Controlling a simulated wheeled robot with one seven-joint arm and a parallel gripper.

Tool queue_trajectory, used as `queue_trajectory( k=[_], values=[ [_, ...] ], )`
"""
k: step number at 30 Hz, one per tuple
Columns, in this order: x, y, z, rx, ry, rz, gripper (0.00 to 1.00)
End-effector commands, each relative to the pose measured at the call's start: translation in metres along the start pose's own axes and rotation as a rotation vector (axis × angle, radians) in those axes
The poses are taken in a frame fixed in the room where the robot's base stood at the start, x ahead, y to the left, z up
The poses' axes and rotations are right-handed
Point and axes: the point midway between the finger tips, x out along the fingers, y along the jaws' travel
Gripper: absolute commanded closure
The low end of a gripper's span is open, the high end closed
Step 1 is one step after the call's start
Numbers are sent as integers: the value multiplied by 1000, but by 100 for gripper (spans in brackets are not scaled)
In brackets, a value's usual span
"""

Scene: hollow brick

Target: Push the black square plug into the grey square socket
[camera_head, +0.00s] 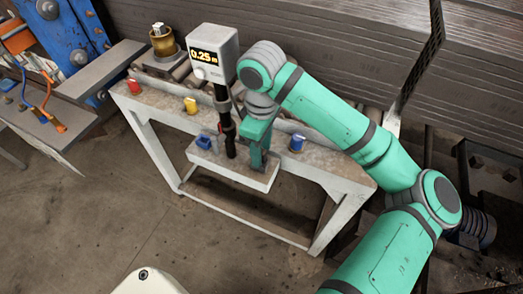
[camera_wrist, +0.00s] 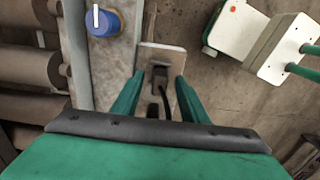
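My gripper (camera_head: 258,160) points down over the white ledge (camera_head: 225,172) at the front of the workbench. In the wrist view its two green fingers (camera_wrist: 159,82) are apart, with a visible gap on each side of a small dark block. This block looks like the black plug (camera_wrist: 160,78), and a black cable runs from it back toward my palm. It is over the pale ledge (camera_wrist: 175,54). I cannot clearly make out the grey socket; it may be hidden at the block. Whether the plug touches anything is unclear.
A display box (camera_head: 212,52) on a black post stands left of my gripper. Rollers lie behind.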

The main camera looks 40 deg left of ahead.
Motion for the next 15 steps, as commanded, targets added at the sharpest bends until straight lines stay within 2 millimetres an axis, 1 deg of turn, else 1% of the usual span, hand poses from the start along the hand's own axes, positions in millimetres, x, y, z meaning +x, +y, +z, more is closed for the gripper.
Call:
queue_trajectory(
  k=[9,15],
  values=[
    [-60,1,0,1,-1,5,60],
    [-85,1,0,1,0,3,60]
  ],
)
